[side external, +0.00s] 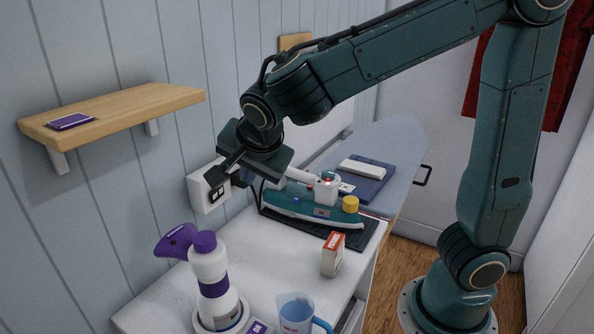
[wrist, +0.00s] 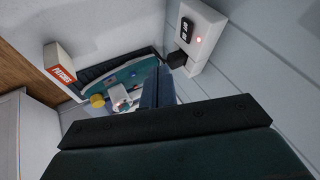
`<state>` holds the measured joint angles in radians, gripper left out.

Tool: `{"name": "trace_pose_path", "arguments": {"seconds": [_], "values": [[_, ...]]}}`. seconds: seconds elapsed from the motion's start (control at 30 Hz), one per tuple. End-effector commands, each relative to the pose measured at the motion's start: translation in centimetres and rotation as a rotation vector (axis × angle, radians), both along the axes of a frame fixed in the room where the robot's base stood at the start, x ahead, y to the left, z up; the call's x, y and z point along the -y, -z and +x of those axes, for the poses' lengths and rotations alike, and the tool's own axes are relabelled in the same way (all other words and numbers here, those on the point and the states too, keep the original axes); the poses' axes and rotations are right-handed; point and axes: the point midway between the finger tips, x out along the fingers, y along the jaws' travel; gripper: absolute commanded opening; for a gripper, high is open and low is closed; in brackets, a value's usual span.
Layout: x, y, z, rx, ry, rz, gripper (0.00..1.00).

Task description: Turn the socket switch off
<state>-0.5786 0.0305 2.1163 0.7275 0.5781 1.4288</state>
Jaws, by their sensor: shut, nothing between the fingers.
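The white wall socket (side external: 200,195) is on the panelled wall at the left, above the white worktop. In the wrist view the socket (wrist: 205,34) is at the upper right, with dark switches (wrist: 187,29), a lit red light and a black plug (wrist: 177,59) at its lower end. My gripper (side external: 213,177) is shut and empty, its fingertips close in front of the socket in the side view. I cannot tell whether they touch it. In the wrist view my gripper (wrist: 157,76) points past the plug, with the switches beyond it to the upper right. The switch position is too small to tell.
A green iron (side external: 310,207) rests on a dark mat below the arm. A patches box (side external: 332,254), a purple-topped spray bottle (side external: 209,265) and a blue jug (side external: 296,313) stand on the worktop. A wooden shelf (side external: 125,112) is above left. An ironing board (side external: 385,143) is behind.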

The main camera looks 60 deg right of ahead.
Motion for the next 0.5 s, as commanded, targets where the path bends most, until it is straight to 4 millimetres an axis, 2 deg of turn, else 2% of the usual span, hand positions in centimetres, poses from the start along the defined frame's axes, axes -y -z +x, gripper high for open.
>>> {"name": "trace_pose_path", "arguments": {"seconds": [0.3, 0.5], "values": [[0.0, -0.1, 0.0, 0.000, -0.002, 0.000, 0.00], [-1.1, -0.2, -0.1, 0.003, -0.079, 0.002, 0.00]]}}
